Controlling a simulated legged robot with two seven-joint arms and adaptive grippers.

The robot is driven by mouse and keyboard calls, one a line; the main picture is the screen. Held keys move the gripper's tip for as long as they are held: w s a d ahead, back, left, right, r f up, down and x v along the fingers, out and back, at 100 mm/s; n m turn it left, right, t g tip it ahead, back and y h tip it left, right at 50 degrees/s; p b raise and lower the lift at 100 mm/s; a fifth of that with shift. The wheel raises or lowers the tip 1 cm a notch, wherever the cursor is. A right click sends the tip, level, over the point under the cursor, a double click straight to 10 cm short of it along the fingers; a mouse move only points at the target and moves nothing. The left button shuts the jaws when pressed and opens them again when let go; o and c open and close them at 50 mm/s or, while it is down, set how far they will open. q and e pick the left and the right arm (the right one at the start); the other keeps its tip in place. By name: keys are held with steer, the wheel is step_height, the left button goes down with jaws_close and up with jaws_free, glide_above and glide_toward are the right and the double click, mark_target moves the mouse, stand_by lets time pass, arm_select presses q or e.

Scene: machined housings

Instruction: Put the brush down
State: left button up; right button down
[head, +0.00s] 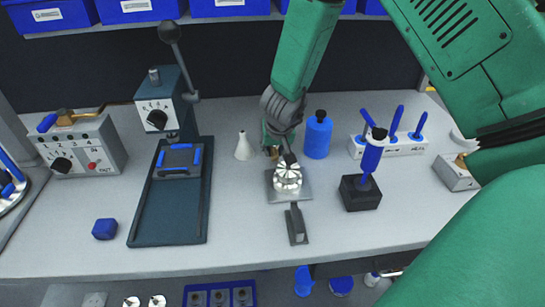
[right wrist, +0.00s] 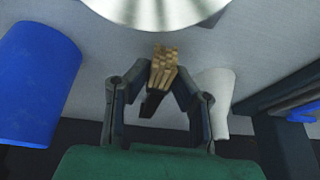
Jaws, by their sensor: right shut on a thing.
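My right gripper (head: 279,140) reaches down from the top, just behind the silver machined housing (head: 288,178). It is shut on the brush, which shows best in the right wrist view as a bundle of tan bristles (right wrist: 163,66) between the two dark fingers (right wrist: 158,92). In the head view the fingers hide most of the brush. The housing sits on a square metal plate (head: 305,192); its pale round edge (right wrist: 160,12) fills the top of the wrist view. I cannot tell whether the brush touches the table or the housing. My left gripper is not in view.
A blue bottle (head: 317,137) stands close right of the gripper, a white cone (head: 243,147) close left. A dark lever press (head: 172,190) stands further left. A blue-handled tool in a black block (head: 361,194) stands right. A dark piece (head: 296,224) lies in front of the plate.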

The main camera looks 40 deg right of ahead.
steer(key=shift+d+f, duration=0.25)
steer(key=shift+f, duration=0.55)
steer(key=shift+a, duration=0.1)
steer(key=c, duration=1.4)
jaws_free()
steer(key=shift+a+r, duration=0.1)
steer(key=shift+a, duration=0.1)
steer(key=shift+a+r, duration=0.2)
steer(key=shift+a, duration=0.15)
